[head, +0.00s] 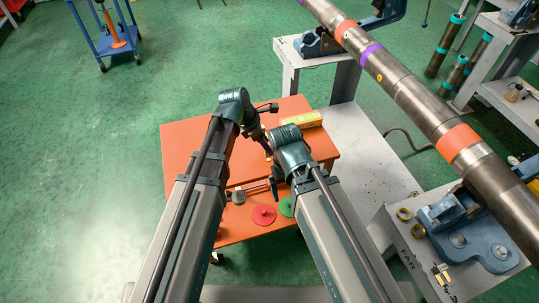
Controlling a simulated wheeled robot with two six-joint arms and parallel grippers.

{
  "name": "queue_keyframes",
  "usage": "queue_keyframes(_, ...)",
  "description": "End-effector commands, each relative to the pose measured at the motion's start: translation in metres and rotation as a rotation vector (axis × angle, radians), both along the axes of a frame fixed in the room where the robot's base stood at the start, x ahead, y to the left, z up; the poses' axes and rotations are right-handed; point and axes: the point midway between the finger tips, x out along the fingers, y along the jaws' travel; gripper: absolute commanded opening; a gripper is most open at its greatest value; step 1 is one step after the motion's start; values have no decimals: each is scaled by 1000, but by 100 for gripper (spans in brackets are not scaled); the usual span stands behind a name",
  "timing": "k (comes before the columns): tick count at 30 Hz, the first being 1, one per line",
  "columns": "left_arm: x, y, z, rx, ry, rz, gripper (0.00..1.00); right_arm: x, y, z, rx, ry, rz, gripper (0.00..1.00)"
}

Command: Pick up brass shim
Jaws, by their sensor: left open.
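Small flat brass-coloured pieces (442,273) lie on the grey vise stand at the lower right. I cannot tell for sure whether one is the brass shim. My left gripper (266,151) is open over the orange table top, close beside my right wrist, which partly hides it. It is far to the left of the brass-coloured pieces. My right gripper (275,186) is mostly hidden by its own wrist over the same table, and its jaws cannot be made out.
The orange table (186,150) carries a yellow box (302,119), a metal tool (239,196), a red disc (264,215) and a green disc (287,207). A long pipe (409,95) crosses above the blue vise (478,235). Two brass-coloured rings (404,214) lie beside the vise.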

Motion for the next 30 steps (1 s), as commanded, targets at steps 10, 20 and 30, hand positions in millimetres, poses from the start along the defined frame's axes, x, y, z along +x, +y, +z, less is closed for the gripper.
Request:
queue_keyframes(10,1,-4,-9,0,0,0,60,0,0,-9,0,0,0,94)
queue_keyframes(20,1,-4,-9,0,0,0,1,0,0,-9,0,0,0,94)
queue_keyframes(30,1,-4,-9,0,0,0,0,0,0,-9,0,0,0,94)
